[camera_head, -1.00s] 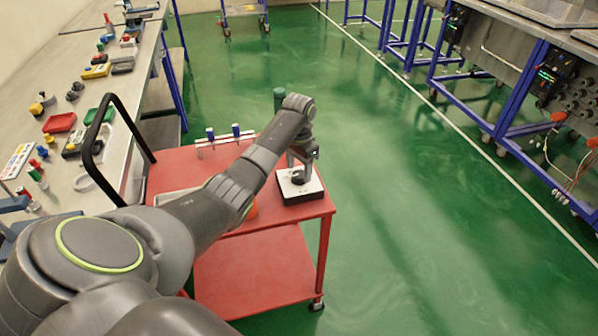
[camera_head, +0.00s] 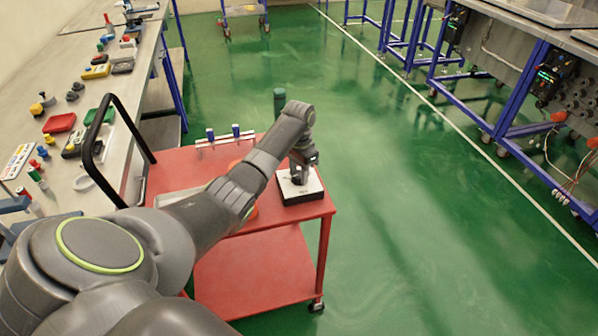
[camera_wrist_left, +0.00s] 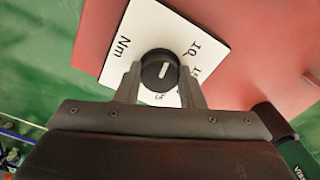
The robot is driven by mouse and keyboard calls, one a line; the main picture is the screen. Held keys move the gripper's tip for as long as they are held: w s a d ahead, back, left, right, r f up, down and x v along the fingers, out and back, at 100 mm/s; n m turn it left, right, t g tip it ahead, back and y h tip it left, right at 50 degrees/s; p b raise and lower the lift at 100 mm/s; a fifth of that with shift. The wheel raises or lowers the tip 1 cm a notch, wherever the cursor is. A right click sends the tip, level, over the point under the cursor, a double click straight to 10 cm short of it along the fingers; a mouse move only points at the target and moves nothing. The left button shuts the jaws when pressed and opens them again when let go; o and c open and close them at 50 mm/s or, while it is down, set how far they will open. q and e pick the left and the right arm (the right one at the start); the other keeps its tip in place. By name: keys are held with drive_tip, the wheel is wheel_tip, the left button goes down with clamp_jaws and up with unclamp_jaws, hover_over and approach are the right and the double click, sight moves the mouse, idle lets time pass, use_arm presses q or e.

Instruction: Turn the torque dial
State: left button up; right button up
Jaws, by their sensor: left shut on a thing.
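The torque dial is a round black knob (camera_wrist_left: 159,72) with a white pointer line. It sits on a white plate (camera_wrist_left: 128,40) with "Nm" and numbers printed on it. In the head view the plate tops a dark-sided box (camera_head: 310,190) at the right corner of the red cart. My left gripper (camera_wrist_left: 162,82) is shut on the knob, one finger on each side, seen in the left wrist view. In the head view the same gripper (camera_head: 299,178) points down onto the box, and it hides most of the knob. My right gripper is not in view.
The red cart (camera_head: 180,165) carries a rack (camera_head: 222,141) with blue-topped items and a grey tray, partly hidden by my arm. A cluttered workbench (camera_head: 120,90) runs along the left. Green floor (camera_head: 420,230) is clear to the right, with blue-framed benches beyond.

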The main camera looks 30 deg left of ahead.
use_arm(q)
drive_tip(key=shift+r, duration=0.1)
drive_tip(key=m+p, duration=0.2)
drive_tip(key=m, duration=0.1)
drive_tip(key=shift+r+p, duration=0.1)
drive_tip(key=shift+p, duration=0.25)
drive_tip(key=m+p, duration=0.1)
drive_tip(key=m, duration=0.2)
drive_tip(key=shift+m+p, duration=0.4)
drive_tip(key=m+p, duration=0.1)
drive_tip(key=m, duration=0.3)
drive_tip(key=shift+m, duration=0.3)
drive_tip(key=shift+m+p, duration=0.5)
drive_tip(key=shift+m, duration=1.6)
drive_tip(key=shift+w, duration=0.1)
drive_tip(key=o, duration=1)
